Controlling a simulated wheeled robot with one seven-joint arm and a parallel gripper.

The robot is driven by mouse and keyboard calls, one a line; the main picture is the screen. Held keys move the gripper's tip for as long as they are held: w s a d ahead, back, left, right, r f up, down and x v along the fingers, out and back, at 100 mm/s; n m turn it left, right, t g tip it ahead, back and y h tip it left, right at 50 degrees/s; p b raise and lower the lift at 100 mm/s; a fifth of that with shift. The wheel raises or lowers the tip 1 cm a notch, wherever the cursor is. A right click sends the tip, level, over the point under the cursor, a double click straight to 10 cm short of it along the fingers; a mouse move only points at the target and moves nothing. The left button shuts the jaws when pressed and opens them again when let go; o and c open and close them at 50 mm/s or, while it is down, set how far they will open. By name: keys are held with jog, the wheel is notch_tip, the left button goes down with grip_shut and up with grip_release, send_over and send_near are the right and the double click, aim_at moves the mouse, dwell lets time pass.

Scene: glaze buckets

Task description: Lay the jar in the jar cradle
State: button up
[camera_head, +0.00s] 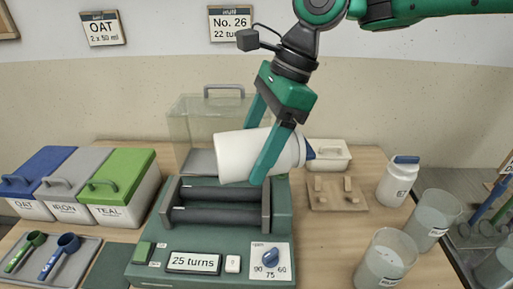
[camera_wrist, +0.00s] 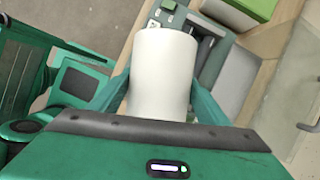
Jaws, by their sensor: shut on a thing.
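The white jar (camera_head: 238,154) with a dark blue end at its right lies on its side, slightly tilted, in the air. My gripper (camera_head: 261,160) is shut on it, one finger crossing its front. In the wrist view the jar (camera_wrist: 162,75) sits between the two green fingers (camera_wrist: 163,95). It appears above the rear of the roller mill (camera_head: 205,240); its exact height is unclear. A wooden block with upright pegs (camera_head: 322,204), which looks like the jar cradle, stands empty on the table to the right of the mill.
A clear box (camera_head: 190,125) with a grey handle stands behind the mill. A white lidded tub (camera_head: 333,152) is behind the wooden block. A white bottle (camera_head: 398,182) and clear beakers (camera_head: 383,262) stand at right. Coloured-lid bins (camera_head: 115,175) and a scoop tray (camera_head: 75,262) are at left.

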jog(key=shift+w+d, duration=0.2)
jog(key=shift+d, duration=0.1)
jog(key=shift+w+d, duration=0.1)
jog(key=shift+w, duration=0.05)
jog(key=w+d+f+m, duration=0.1)
jog(key=w+d+f, duration=0.45)
jog(key=d, duration=0.25)
jog(key=w+d+f+m+t, duration=0.1)
jog(key=w+d+f, duration=0.4)
jog(key=w+d, duration=0.25)
jog(key=w+d+f+m, duration=0.1)
jog(key=w+d+f, duration=0.4)
jog(key=d, duration=0.3)
jog(key=shift+w+f, duration=0.2)
jog(key=shift+f, duration=4.5)
jog(key=o, duration=1.5)
